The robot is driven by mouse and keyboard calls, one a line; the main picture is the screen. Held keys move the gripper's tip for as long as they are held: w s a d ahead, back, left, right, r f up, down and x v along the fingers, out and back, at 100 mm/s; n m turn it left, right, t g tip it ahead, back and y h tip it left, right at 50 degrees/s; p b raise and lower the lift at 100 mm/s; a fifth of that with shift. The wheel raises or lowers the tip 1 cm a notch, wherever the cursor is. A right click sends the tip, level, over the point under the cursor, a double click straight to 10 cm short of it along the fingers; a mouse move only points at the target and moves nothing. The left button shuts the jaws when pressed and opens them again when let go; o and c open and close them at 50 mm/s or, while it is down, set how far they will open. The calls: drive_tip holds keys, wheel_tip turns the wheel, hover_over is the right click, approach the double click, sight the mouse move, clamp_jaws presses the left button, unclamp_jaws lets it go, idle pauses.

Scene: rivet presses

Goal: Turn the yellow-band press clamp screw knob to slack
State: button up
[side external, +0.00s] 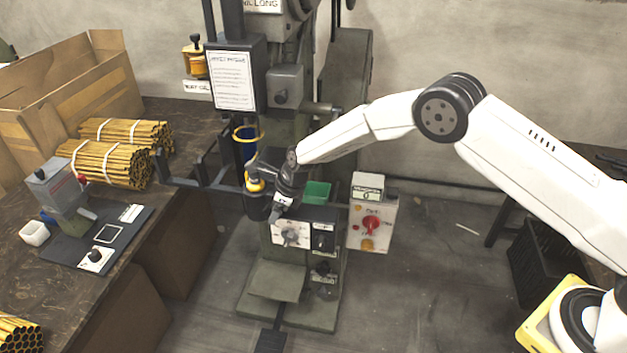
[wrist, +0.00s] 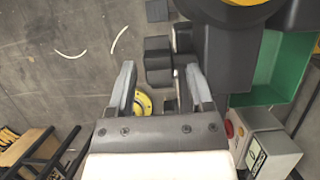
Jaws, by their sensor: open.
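The press (side external: 345,90) is a tall grey-green machine in the middle of the side view. A dark part with a yellow band (side external: 255,184) is on its front, beside my gripper (side external: 277,207). In the wrist view, my gripper (wrist: 160,82) is open, its two grey fingers apart with nothing clasped. Dark blocky press parts (wrist: 158,60) show between and beyond the fingertips. A yellow round part (wrist: 143,102) lies partly behind the left finger. Another yellow-topped dark part (wrist: 245,3) is cut off at the top edge. I cannot tell for certain which part is the clamp screw knob.
A green bin (side external: 316,192) is close to the right of my gripper. A control box (side external: 371,222) with a red knob stands right of it. A workbench (side external: 180,120) at left carries yellow tube bundles (side external: 108,163) and a small device (side external: 62,190).

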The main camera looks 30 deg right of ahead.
clamp_jaws()
drive_tip(key=shift+a+r+g+h, duration=0.1)
drive_tip(key=shift+a+g+h, duration=0.1)
drive_tip(key=shift+g+h, duration=0.2)
drive_tip(key=shift+w+g+h, duration=0.1)
drive_tip(key=shift+g+h, duration=0.3)
drive_tip(key=shift+r+g+h, duration=0.15)
drive_tip(key=shift+g+h, duration=0.75)
unclamp_jaws()
drive_tip(key=shift+r, duration=0.1)
